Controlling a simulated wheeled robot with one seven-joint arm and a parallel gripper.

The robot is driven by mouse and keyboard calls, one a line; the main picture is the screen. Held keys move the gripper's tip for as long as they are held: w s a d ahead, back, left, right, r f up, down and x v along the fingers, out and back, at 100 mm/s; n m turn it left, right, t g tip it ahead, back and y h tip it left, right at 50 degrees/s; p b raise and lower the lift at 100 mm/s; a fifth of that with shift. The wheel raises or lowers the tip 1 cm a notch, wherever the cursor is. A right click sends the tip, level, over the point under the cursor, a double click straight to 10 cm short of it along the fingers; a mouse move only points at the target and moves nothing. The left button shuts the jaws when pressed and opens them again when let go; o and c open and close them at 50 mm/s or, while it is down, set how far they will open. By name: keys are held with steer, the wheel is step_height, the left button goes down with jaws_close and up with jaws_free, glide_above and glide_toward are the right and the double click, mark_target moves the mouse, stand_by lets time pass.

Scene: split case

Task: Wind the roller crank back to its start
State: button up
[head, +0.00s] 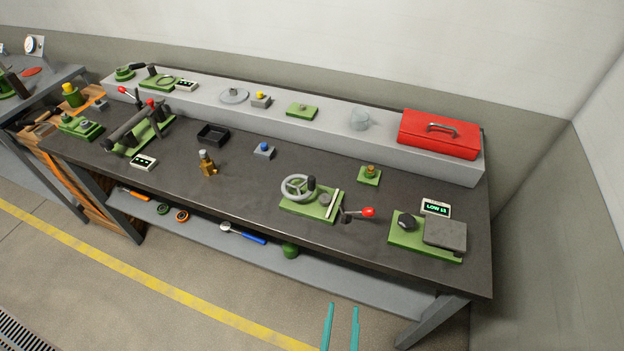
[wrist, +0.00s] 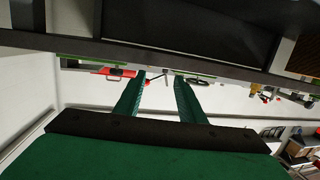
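The roller device stands at the left end of the bench in the head view. Its dark roller (head: 128,127) lies slantwise over a green base (head: 153,132). A red-tipped lever (head: 122,89) and a red knob (head: 150,102) stick up near its far end. A dark handle (head: 106,144) shows at its near end; I cannot tell which of these parts is the crank. My gripper (head: 341,308) is at the bottom of the head view, in front of the bench and far from the roller. In the wrist view its green fingers (wrist: 158,90) stand apart with nothing between them.
The bench top (head: 230,210) holds a handwheel (head: 297,187), a red-knobbed lever (head: 368,212), a brass piece (head: 208,163) and a black tray (head: 213,135). A red toolbox (head: 438,134) sits on the raised back shelf. The floor (head: 150,285) before the bench is clear.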

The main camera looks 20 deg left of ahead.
steer(key=w+a+r+n+y, duration=0.1)
steer(key=w+a+r, duration=0.15)
steer(key=w, duration=0.35)
steer(key=w+a+r+y, duration=0.1)
steer(key=w+a+y, duration=0.1)
steer(key=w+a, duration=0.3)
steer(key=n+y, duration=0.2)
glide_toward(312, 184)
steer(key=shift+w+a, duration=0.15)
steer(key=shift+a, duration=0.05)
steer(key=x, duration=1)
steer(key=shift+w+r, duration=0.1)
steer(key=shift+w, duration=0.25)
jaws_close()
